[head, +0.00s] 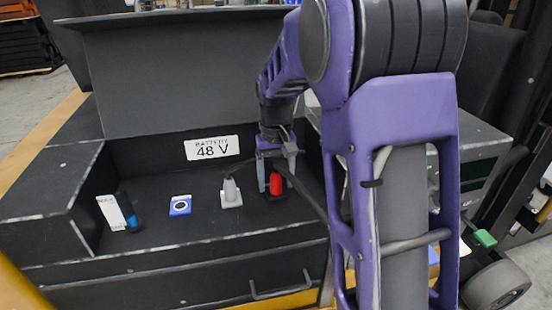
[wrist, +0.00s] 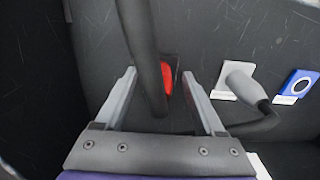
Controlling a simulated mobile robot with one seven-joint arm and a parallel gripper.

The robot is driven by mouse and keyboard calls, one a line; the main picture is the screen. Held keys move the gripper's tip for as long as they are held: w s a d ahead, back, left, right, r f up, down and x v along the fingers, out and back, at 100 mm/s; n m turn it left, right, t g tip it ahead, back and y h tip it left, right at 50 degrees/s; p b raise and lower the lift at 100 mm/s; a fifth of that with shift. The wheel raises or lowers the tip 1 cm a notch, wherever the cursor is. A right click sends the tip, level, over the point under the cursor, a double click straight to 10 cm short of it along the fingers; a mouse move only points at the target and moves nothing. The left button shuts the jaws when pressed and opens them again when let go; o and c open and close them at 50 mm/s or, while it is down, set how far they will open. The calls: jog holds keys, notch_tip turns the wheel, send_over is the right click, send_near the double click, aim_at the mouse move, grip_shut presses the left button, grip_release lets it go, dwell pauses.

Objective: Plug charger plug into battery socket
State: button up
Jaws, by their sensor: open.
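A red plug-like piece (head: 276,184) stands on a dark base in the battery bay; in the wrist view it (wrist: 167,78) is partly hidden by a thick dark cable (wrist: 145,60). My gripper (head: 276,172) is open, pointing down, with its fingers on either side of the red piece; the wrist view shows the fingers (wrist: 159,74) apart. I cannot tell whether they touch it. A grey plug (head: 231,190) with a cable stands on a white square base to the left. A blue square socket plate (head: 180,205) with a dark round opening lies further left.
A black-and-blue connector (head: 129,213) with a white tag stands at the bay's left end. The bay's back wall carries a "BATTERY 48 V" label (head: 212,148). A raised dark lid (head: 180,75) stands behind. Bay floor around the blue plate is clear.

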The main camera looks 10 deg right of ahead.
notch_tip(320, 180, up, 17)
jog(key=p, duration=0.2)
dwell(0.3)
